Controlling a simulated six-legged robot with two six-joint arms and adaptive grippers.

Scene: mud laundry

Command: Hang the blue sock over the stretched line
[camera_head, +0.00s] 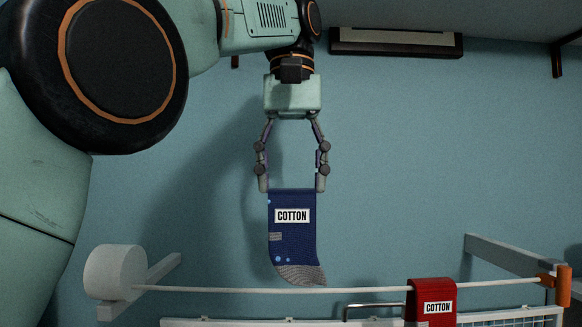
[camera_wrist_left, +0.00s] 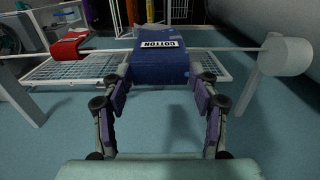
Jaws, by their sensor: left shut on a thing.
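The blue sock (camera_head: 291,240) hangs upright from my left gripper (camera_head: 292,188), with a white "COTTON" label and a grey ribbed toe at the bottom. The gripper is shut on the sock's top edge, one finger at each side. The sock also shows between the fingers (camera_wrist_left: 160,85) in the left wrist view (camera_wrist_left: 158,66). The stretched white line (camera_head: 350,289) runs below the gripper, from a white round reel to an orange bracket. The toe's tip reaches about the line's height in the head view; I cannot tell whether they touch. My right gripper is not in view.
A red sock (camera_head: 432,300) labelled "COTTON" hangs over the line at the right. The white reel (camera_head: 115,272) stands at the left end and the orange bracket (camera_head: 553,283) at the right. A white wire rack (camera_wrist_left: 75,70) lies below the line.

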